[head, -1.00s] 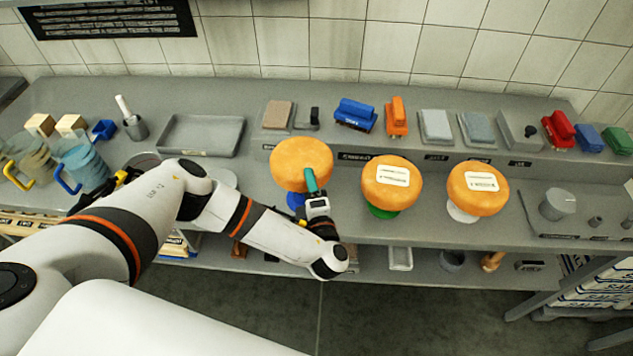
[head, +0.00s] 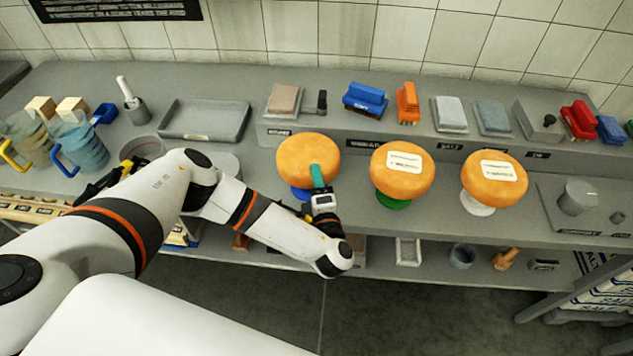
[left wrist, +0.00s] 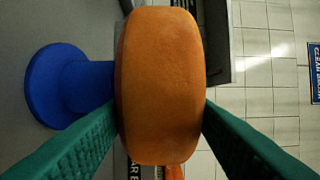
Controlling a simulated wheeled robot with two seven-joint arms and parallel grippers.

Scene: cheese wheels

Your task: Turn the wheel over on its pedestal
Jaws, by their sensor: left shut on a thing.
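Three orange cheese wheels stand on pedestals along the bench. The left wheel (head: 305,157) is over a blue pedestal (head: 299,193) and shows no label on its upper face. My left gripper (head: 318,176) is at its front edge. In the left wrist view the green fingers lie on both sides of the wheel (left wrist: 160,85), shut on it. The blue pedestal (left wrist: 62,86) shows beside it there; whether the wheel touches it I cannot tell. The middle wheel (head: 400,178) on a green pedestal (head: 392,202) and the right wheel (head: 489,187) on a white pedestal (head: 477,208) carry white labels. My right gripper is not in view.
Behind the wheels a raised shelf holds brushes, such as a blue brush (head: 365,101) and an orange brush (head: 408,103), and several pads. A grey tray (head: 205,134) and jugs (head: 80,145) stand to the left. A lower shelf holds small items.

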